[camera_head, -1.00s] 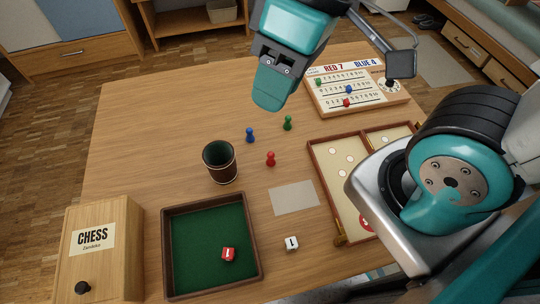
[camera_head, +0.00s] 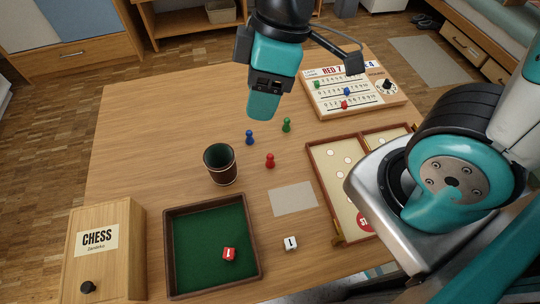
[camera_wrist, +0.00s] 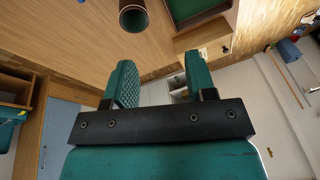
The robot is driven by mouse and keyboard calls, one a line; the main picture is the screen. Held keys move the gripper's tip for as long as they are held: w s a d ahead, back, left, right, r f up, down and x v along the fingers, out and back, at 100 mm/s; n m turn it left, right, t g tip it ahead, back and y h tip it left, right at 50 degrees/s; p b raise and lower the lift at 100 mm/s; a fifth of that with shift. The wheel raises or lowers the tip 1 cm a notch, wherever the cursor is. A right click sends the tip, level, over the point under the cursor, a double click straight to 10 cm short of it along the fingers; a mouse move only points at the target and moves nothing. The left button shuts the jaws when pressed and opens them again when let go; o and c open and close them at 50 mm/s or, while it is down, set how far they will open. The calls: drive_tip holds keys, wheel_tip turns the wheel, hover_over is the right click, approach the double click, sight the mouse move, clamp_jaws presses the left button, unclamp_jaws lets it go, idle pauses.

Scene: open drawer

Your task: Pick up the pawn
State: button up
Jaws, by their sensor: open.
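Three pawns stand upright on the wooden table: a blue pawn (camera_head: 250,137), a green pawn (camera_head: 286,125) and a red pawn (camera_head: 270,160). Which one the task means cannot be told. My gripper (camera_head: 263,108) is above the table, up and beyond the blue and green pawns in the head view, and holds nothing. In the wrist view my gripper (camera_wrist: 157,80) shows two textured teal fingers spread apart with empty space between them. A small blue piece at the top edge of the wrist view may be the blue pawn, but it is cut off.
A dark dice cup (camera_head: 220,165) stands left of the red pawn.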

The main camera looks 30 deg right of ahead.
drive_tip(key=w+d+f+n+h+p, duration=0.1)
drive_tip(key=w+f+n, duration=0.2)
drive_tip(key=f+n, duration=0.2)
drive_tip(key=n+h+p, duration=0.2)
drive_tip(key=n, duration=0.5)
hover_over(270, 155)
drive_tip(key=f, duration=1.7)
drive_tip(key=shift+s+a+f, duration=0.1)
drive_tip(key=shift+s+a, duration=0.15)
drive_tip(key=shift+w+d+f+p, duration=0.15)
drive_tip(key=shift+f+p, duration=0.05)
drive_tip(key=shift+f, duration=1.35)
drive_tip(key=shift+w+d+f+p, duration=0.1)
drive_tip(key=shift+f+p, duration=0.1)
drive_tip(key=shift+f, duration=1.35)
clamp_jaws()
